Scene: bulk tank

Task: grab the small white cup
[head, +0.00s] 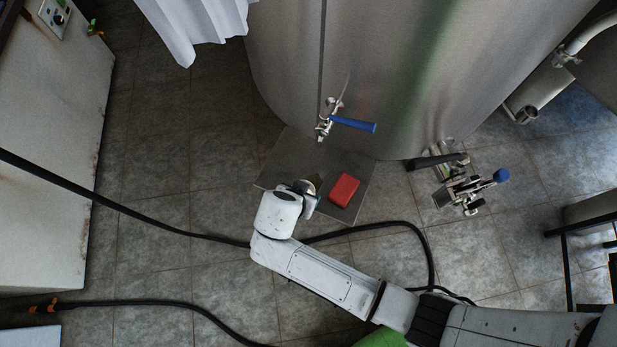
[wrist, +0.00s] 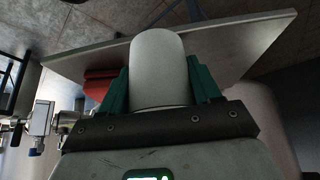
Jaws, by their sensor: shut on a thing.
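The small white cup (wrist: 159,65) stands between the two green fingers of my gripper (wrist: 155,88) in the wrist view, with a finger against each side. My gripper is shut on it. In the head view my gripper (head: 311,190) is over the left part of a grey metal plate in front of the tank, and the cup is mostly hidden behind the wrist there. I cannot tell whether the cup rests on the plate or is lifted.
A red block (head: 344,190) lies on the plate (head: 284,159) just right of my gripper. A tap with a blue handle (head: 352,125) juts from the steel tank (head: 400,70) above the plate. A valve fitting (head: 466,190) stands further right. A black hose (head: 395,224) crosses the floor.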

